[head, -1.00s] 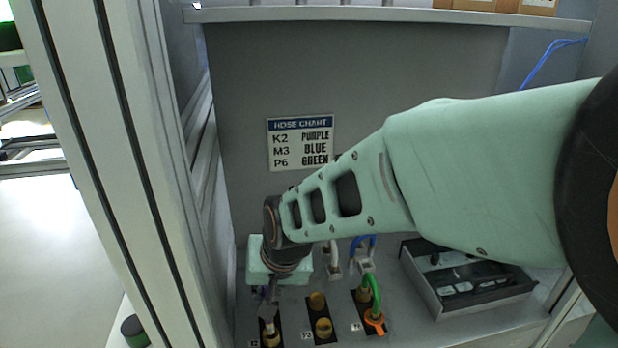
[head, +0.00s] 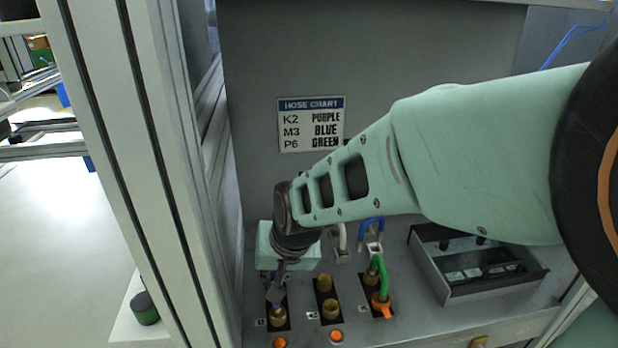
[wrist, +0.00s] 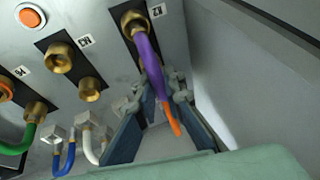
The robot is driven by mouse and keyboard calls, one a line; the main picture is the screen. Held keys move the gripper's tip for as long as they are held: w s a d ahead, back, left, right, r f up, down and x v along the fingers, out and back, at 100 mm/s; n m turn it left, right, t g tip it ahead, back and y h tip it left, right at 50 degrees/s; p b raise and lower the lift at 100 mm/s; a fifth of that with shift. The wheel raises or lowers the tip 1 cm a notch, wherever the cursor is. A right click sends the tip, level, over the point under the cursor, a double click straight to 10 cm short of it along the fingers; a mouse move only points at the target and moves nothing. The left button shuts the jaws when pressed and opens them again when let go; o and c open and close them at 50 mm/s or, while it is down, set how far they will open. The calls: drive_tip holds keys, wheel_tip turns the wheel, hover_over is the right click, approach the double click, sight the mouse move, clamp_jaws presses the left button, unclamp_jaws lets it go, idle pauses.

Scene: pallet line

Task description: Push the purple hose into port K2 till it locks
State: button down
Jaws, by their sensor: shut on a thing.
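My gripper (head: 276,290) is shut on the purple hose (wrist: 148,55) in front of the leftmost port block. In the wrist view, my fingers (wrist: 163,92) stand on either side of the hose. Its upper end meets the brass mouth of port K2 (wrist: 130,18), beside the K2 label. I cannot tell how deep it sits. An orange piece (wrist: 173,124) shows at the hose's lower end between the fingers. In the head view, my wrist and fingers hide most of the hose and part of K2 (head: 278,318).
The middle port block M3 (head: 330,309) shows bare brass fittings. A green hose (head: 377,268) with an orange collar is at P6. Blue (head: 370,224) and white (head: 342,234) hoses stand in clips behind. A grey tray (head: 480,287) is right. A frame post (head: 135,130) stands close left.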

drive_tip(key=shift+f+b, duration=0.4)
drive_tip(key=shift+f, duration=0.1)
idle(0.3)
drive_tip(key=c, duration=1.9)
unclamp_jaws()
drive_tip(key=shift+c, duration=0.2)
